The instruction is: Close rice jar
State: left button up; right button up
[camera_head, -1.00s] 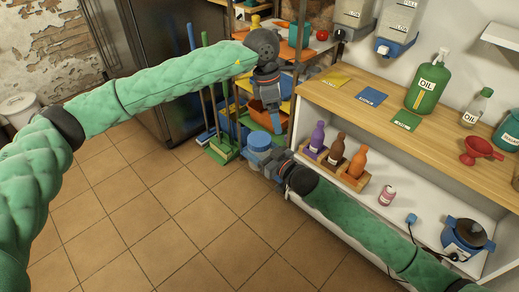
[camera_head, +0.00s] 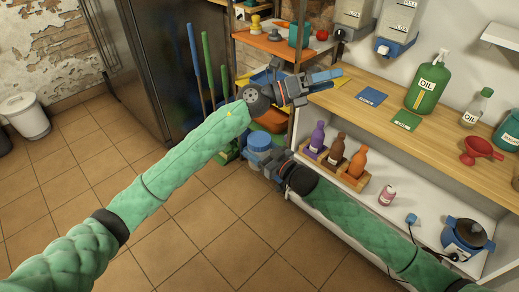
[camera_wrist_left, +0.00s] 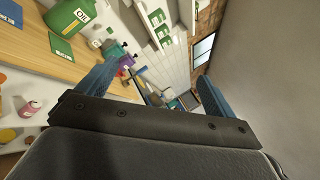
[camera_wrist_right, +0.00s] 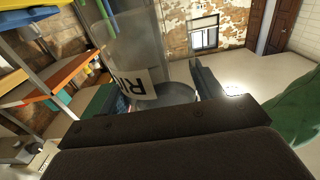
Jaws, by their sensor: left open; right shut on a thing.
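The rice jar (camera_head: 256,153) is a small clear jar with a blue top (camera_head: 259,140). It is held over the floor left of the shelf unit. My right gripper (camera_head: 268,164) is shut on it. In the right wrist view, the clear jar (camera_wrist_right: 142,48) fills the space between the fingers, and its label shows "RI". I cannot tell how the blue top sits on the jar. My left gripper (camera_head: 326,79) is open and empty, at the far end of the wooden counter. Its spread blue fingers also show in the left wrist view (camera_wrist_left: 155,88).
The wooden counter (camera_head: 440,131) bears yellow, blue and green cards, a green oil bottle (camera_head: 428,85) and a red scoop (camera_head: 480,150). Sauce bottles (camera_head: 337,150) stand on the shelf below. A rack (camera_head: 262,42) stands behind my left gripper.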

pick_arm(q)
jog(key=w+a+f+n+t+y, duration=0.4)
jog(key=w+a+n+t+y, duration=0.2)
jog(key=a+n+t, duration=0.55)
jog(key=w+a+f+n+t+y, duration=0.5)
jog(key=n+t, duration=0.3)
jog(key=n, duration=0.6)
jog(key=s+a+f+n+g+y, duration=0.2)
jog(key=a+f+n+g+y, duration=0.3)
jog(key=a+f+n+y, duration=0.95)
jog(key=s+a+f+g+h, duration=0.2)
jog(key=s+a+f+g, duration=0.15)
jog(key=s+f, duration=0.65)
jog(key=s+a+f+g+h, duration=0.1)
jog(key=s+a+f+g, duration=0.25)
jog(key=s+f, duration=0.7)
jog(key=s+f+n+g+h, duration=0.1)
jog(key=s+f+g, duration=0.2)
jog(key=s, duration=0.9)
jog(key=s+f+n+g+h, duration=0.1)
jog(key=s+f+g, duration=0.3)
jog(key=s, duration=0.8)
jog(key=shift+d+f+h, duration=0.25)
jog(key=shift+f+h, duration=0.2)
jog(key=shift+f, duration=0.4)
jog(key=shift+s, duration=0.1)
